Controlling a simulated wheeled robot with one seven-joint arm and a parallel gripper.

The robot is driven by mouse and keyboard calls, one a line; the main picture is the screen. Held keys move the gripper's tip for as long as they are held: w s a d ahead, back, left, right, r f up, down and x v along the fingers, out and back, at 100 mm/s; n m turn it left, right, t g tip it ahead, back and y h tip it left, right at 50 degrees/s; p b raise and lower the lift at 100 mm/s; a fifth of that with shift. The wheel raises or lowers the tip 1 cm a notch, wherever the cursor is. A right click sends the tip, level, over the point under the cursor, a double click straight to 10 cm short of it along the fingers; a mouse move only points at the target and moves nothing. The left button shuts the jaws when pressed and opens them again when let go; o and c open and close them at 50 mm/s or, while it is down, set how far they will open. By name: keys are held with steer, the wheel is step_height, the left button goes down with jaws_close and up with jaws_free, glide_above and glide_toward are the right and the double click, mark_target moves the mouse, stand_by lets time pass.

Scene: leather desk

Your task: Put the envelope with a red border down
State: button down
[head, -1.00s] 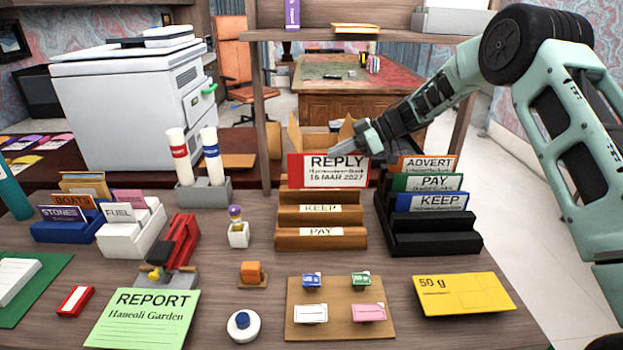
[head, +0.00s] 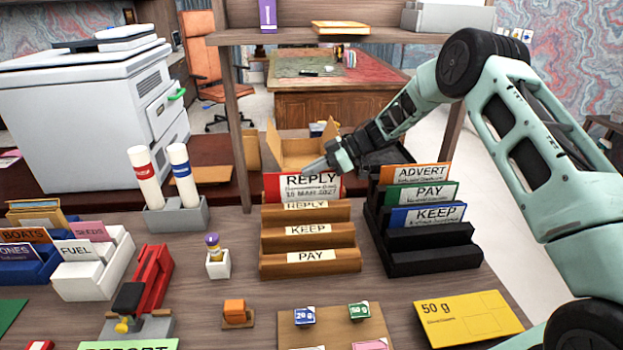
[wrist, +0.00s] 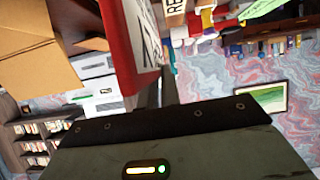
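The red-bordered envelope (head: 302,188) is upright at the back of the brown stepped rack (head: 309,244), its face reading REPLY and 16 MAR 2027. Its lower edge is just above and behind the rack's REPLY label; I cannot tell whether it rests in the slot. My gripper (head: 318,164) is at the envelope's upper right edge and appears shut on it. In the wrist view the envelope's red edge (wrist: 131,42) is beside the dark fingers (wrist: 158,91); the fingertips are partly hidden.
A black stepped rack (head: 430,262) with ADVERT, PAY and KEEP cards stands close on the right. An open cardboard box (head: 290,150) is behind the brown rack. A yellow 50 g envelope (head: 468,318) lies front right. A shelf post (head: 236,150) rises at the left.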

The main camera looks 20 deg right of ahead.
mark_target(312, 180)
steer(key=shift+f, duration=1.55)
steer(key=shift+f, duration=0.2)
steer(key=c, duration=1.6)
jaws_free()
